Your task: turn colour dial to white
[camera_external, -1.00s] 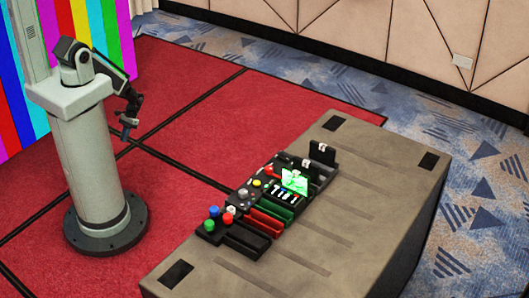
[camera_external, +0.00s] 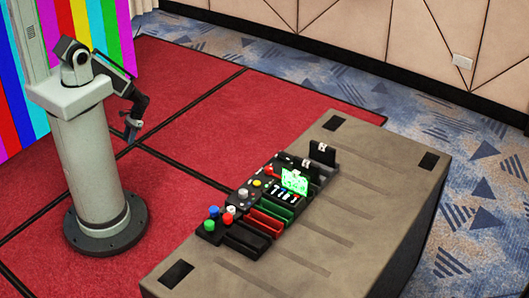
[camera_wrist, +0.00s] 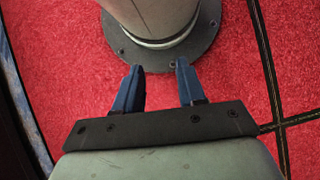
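A control panel (camera_external: 262,208) with coloured knobs, slots and a lit green screen (camera_external: 294,181) lies on the big grey-brown block in the external view. A grey knob (camera_external: 243,193) sits on its middle part, but the panel is too small for me to tell which control is the colour dial or where it points. My gripper (camera_external: 132,133) hangs over the red carpet, well to the left of the panel. In the wrist view my gripper (camera_wrist: 158,90) has its two blue fingers apart with nothing between them, above red carpet.
The grey-brown block (camera_external: 340,235) stands at the right with a mostly bare top. Red, blue and green knobs (camera_external: 213,212) rise at the panel's near left end. A striped video wall (camera_external: 110,45) stands behind my arm. Red carpet (camera_external: 190,150) lies open between.

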